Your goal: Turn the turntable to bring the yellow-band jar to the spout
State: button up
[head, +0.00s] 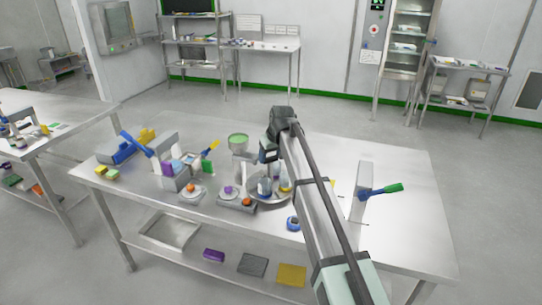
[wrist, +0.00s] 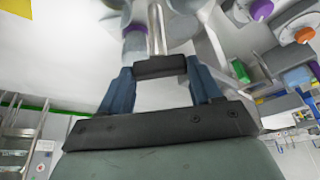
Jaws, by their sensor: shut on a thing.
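The round metal turntable (head: 270,201) sits near the middle of the bench, with small jars on it. One jar on its right side shows yellow (head: 285,186); I take it for the yellow-band jar. The dispenser with a green-filled hopper (head: 238,141) stands just left of the turntable; its spout is too small to make out. My gripper (head: 266,176) reaches down over the turntable. A jar with a purple band (wrist: 135,28) stands close beside the post. The post's base is hidden.
A blue ring-shaped item (head: 293,223) lies to the front right. The bench's right end (head: 415,215) is clear.

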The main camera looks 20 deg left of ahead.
jog(key=shift+n, duration=0.5)
jog(key=shift+w+d+n+g+y, duration=0.1)
jog(key=shift+n+g+y, duration=0.3)
jog(key=shift+n, duration=0.8)
jog(key=shift+w+n+g+y, duration=0.1)
jog(key=shift+n+g, duration=0.5)
jog(key=shift+n, duration=0.6)
jog(key=shift+w+n+g, duration=0.1)
jog(key=shift+n+g, duration=0.45)
jog(key=shift+n, duration=0.9)
jog(key=shift+n+g, duration=0.55)
jog(key=shift+n, duration=0.9)
jog(key=shift+w+n+g+h, duration=0.1)
jog(key=shift+n+g+h, duration=0.3)
jog(key=shift+n, duration=1.15)
jog(key=shift+w+n+g+h, duration=0.1)
jog(key=shift+n+g, duration=0.5)
jog(key=shift+n, duration=0.95)
jog(key=shift+a+n+g+h, duration=0.1)
jog(key=shift+n+g+h, duration=0.2)
jog(key=shift+n, duration=0.8)
jog(key=shift+a+n+g+h, duration=0.15)
jog(key=shift+n+h, duration=0.25)
jog(key=shift+n, duration=1.3)
jog(key=o, duration=1.5)
